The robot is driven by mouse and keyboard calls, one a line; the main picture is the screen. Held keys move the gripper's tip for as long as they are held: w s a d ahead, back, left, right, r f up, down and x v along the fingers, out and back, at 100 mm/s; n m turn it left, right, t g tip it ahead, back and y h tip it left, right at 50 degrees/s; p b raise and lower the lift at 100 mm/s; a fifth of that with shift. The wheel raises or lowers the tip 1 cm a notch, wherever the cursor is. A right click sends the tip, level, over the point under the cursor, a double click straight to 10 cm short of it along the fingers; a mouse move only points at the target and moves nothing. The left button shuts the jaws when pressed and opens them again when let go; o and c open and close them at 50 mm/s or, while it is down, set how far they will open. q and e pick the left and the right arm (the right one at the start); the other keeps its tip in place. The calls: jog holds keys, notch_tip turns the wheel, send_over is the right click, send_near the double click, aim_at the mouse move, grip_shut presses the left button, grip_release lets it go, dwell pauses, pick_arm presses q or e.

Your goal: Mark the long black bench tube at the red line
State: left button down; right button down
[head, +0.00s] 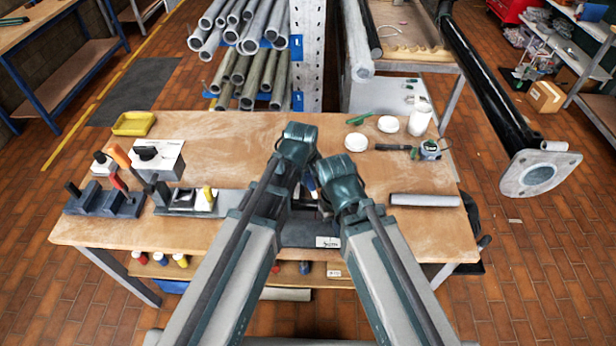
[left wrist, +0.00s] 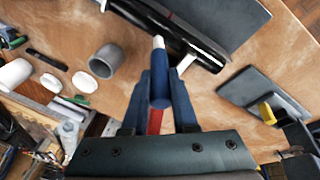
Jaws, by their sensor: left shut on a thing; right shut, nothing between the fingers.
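My left gripper (head: 311,187) is over the middle of the bench. In the left wrist view it is shut on a blue marker (left wrist: 160,88) with a pale tip pointing away from the fingers. A black tube (left wrist: 178,44) lies on the bench just beyond the tip; I cannot tell whether they touch. A thin reddish line shows faintly on the tube near the top of that view. In the head view my arms hide most of this tube. My right gripper (head: 325,208) is shut and empty, low and close beside the left one, its fingers mostly hidden.
A grey pipe piece (head: 424,200) lies at the bench's right. White lids (head: 356,142) and a white jar (head: 420,119) stand behind it. Clamp blocks (head: 105,200) and a yellow tray (head: 134,124) are at left. A long flanged black mast (head: 490,80) juts in at right.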

pick_arm(q)
jog(key=shift+f+b, duration=0.75)
jog(key=shift+b, duration=0.05)
dwell(1.8)
notch_tip(320, 180, up, 7)
jog(key=p, duration=0.7)
jog(key=shift+r, duration=0.1)
dwell(0.4)
